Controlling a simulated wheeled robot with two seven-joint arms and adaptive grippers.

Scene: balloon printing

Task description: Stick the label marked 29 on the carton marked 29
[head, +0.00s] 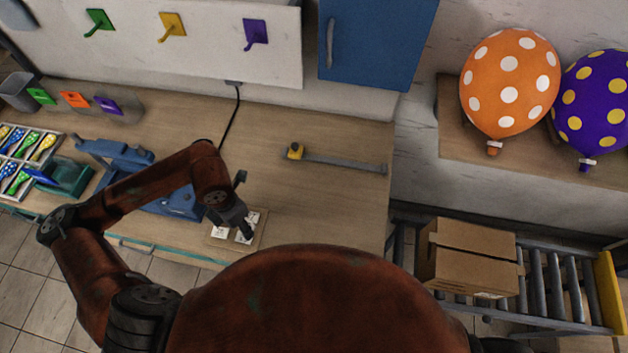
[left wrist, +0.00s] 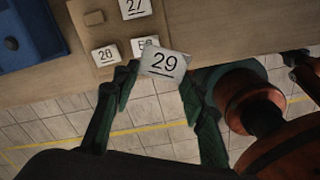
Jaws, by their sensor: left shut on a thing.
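The label marked 29 (left wrist: 165,61) is a small white card between the two fingers of my left gripper (left wrist: 160,76) in the left wrist view. My left gripper is shut on it, near the front edge of the workbench. In the head view my left gripper (head: 244,228) is over the label board (head: 222,243), and the label it holds is hard to make out there. A brown carton (head: 472,258) sits on the roller conveyor at the right; its number cannot be read. My right gripper is not in view.
Labels marked 27 (left wrist: 135,8) and 26 (left wrist: 106,54) lie on the board, with another partly covered label (left wrist: 145,44). A blue machine (head: 180,202) stands left of the board. A tape measure (head: 296,151) lies behind. The roller conveyor (head: 560,285) is right of the workbench (head: 340,215).

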